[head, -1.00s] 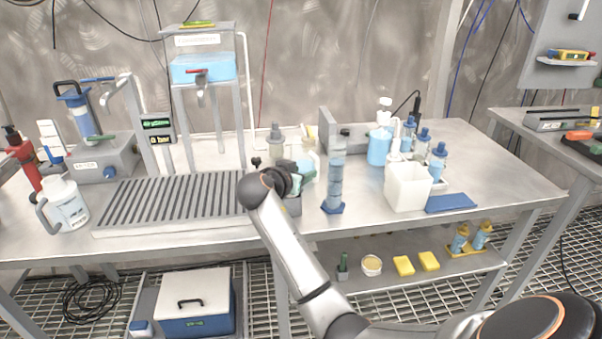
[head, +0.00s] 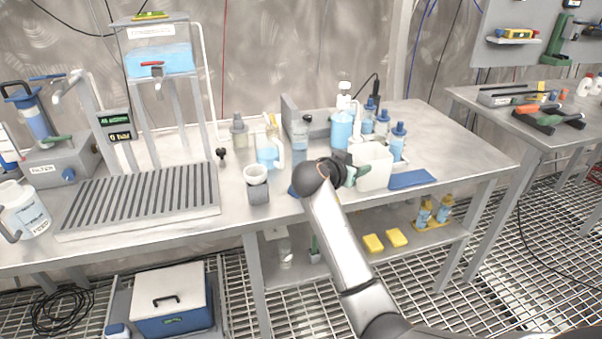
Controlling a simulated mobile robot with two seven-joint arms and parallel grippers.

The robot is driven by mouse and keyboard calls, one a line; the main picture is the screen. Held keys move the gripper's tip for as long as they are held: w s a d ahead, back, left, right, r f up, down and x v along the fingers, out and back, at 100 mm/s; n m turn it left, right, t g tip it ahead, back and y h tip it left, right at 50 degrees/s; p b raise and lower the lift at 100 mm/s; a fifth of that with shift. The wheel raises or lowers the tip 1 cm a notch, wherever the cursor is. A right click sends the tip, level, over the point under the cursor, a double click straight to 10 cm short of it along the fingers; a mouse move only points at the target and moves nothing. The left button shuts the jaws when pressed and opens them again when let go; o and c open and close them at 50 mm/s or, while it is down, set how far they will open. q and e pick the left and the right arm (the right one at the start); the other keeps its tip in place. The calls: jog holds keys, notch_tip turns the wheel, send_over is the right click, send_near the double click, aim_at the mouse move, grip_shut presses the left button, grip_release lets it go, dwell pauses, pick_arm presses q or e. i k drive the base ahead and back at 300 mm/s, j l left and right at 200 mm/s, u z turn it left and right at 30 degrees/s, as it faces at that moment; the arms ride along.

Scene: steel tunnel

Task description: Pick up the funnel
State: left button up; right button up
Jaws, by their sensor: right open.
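A pale, round-rimmed cup-like piece that looks like the funnel (head: 256,174) sits upright in a small grey holder (head: 259,194) at the bench's front edge. Its lower part is hidden in the holder. My right gripper (head: 357,173) is to the right of it and apart from it, in front of the white open container (head: 375,171). The gripper is open; its fingers are small and partly hidden by the wrist, and I see nothing held. My left gripper is not in view.
A slatted drain rack (head: 140,198) lies left of the holder. A clear jug (head: 268,152) and a grey-capped bottle (head: 239,135) stand behind it. Blue-capped bottles (head: 397,142) and a blue mat (head: 412,179) are at the right.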

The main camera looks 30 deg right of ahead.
aim_at(255, 174)
jog(key=l+z, duration=0.1)
jog(key=z, duration=0.45)
jog(key=u, duration=1.3)
jog(key=j+z, duration=0.15)
jog(key=z, duration=0.4)
jog(key=i+l+z, duration=0.1)
jog(key=z, duration=0.65)
